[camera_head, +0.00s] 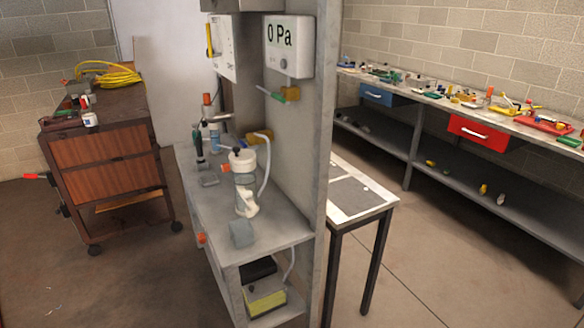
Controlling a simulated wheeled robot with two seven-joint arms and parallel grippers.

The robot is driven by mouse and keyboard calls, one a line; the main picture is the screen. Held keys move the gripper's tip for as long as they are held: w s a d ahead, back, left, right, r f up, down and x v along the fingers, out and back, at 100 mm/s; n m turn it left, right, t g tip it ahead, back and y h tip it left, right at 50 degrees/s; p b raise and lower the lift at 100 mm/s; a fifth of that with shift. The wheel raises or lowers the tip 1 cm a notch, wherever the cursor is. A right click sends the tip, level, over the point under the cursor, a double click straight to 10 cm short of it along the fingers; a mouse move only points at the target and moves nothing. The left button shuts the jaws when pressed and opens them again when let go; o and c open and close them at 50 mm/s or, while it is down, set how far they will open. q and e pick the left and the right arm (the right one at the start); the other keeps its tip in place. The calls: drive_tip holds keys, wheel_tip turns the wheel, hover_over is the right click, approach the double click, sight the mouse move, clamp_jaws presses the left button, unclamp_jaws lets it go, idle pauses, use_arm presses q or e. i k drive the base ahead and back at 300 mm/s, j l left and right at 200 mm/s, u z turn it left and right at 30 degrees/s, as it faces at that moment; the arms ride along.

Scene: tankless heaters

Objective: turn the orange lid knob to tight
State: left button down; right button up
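The grey bench (278,234) stands in the middle of the view. On it is a clear canister with a white lid (243,160), a dark piece on top and a white hose at its right. A small orange part (224,168) sticks out at the lid's left side. Another orange part (201,239) is on the bench's left edge, and an orange cap (207,99) tops an item further back. I cannot tell for sure which is the lid knob, nor how tight it is. Neither of my grippers is in view.
A display reading "0 Pa" (289,46) hangs on the grey upright panel. A brown wheeled cart (105,158) stands at left. A small table (376,206) and a long cluttered workbench (440,104) are at right. The floor at lower left and lower right is mostly clear.

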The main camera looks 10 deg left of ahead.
sight(225, 168)
drive_tip(key=z, duration=0.45)
drive_tip(key=j+z, duration=0.15)
drive_tip(key=z, duration=0.3)
drive_tip(key=j+z, duration=0.15)
drive_tip(key=z, duration=0.3)
drive_tip(key=j+z, duration=0.1)
drive_tip(key=z, duration=0.35)
drive_tip(key=j+z, duration=0.1)
drive_tip(key=z, duration=0.35)
drive_tip(key=k+j, duration=0.1)
drive_tip(key=j, duration=0.3)
drive_tip(key=k+j, duration=0.15)
drive_tip(key=j, duration=0.2)
drive_tip(key=k+j, duration=0.1)
drive_tip(key=j, duration=0.3)
drive_tip(key=k+j, duration=0.1)
drive_tip(key=j, duration=0.3)
drive_tip(key=k+j, duration=0.1)
drive_tip(key=j, duration=0.25)
drive_tip(key=k+j+z, duration=0.1)
drive_tip(key=j, duration=0.3)
drive_tip(key=k+j, duration=0.15)
drive_tip(key=j, duration=0.25)
drive_tip(key=k+j, duration=0.15)
drive_tip(key=j, duration=0.2)
